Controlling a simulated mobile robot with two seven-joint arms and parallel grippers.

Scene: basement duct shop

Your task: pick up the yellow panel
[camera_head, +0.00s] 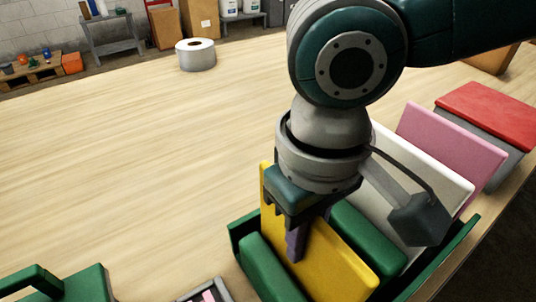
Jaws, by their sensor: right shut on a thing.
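The yellow panel (335,268) stands on edge, leaning slightly, between green blocks of a green holder (462,243) at the lower right of the table. My right gripper (298,238) reaches down from above and is shut on the yellow panel near its upper left part. One dark purple finger shows on the panel's near face; the other finger is hidden behind it. The panel's lower edge is hidden in the holder. My left gripper is out of view.
A grey roll (196,58) stands at the back. A green handled object (75,285) is front left. The table's middle is clear.

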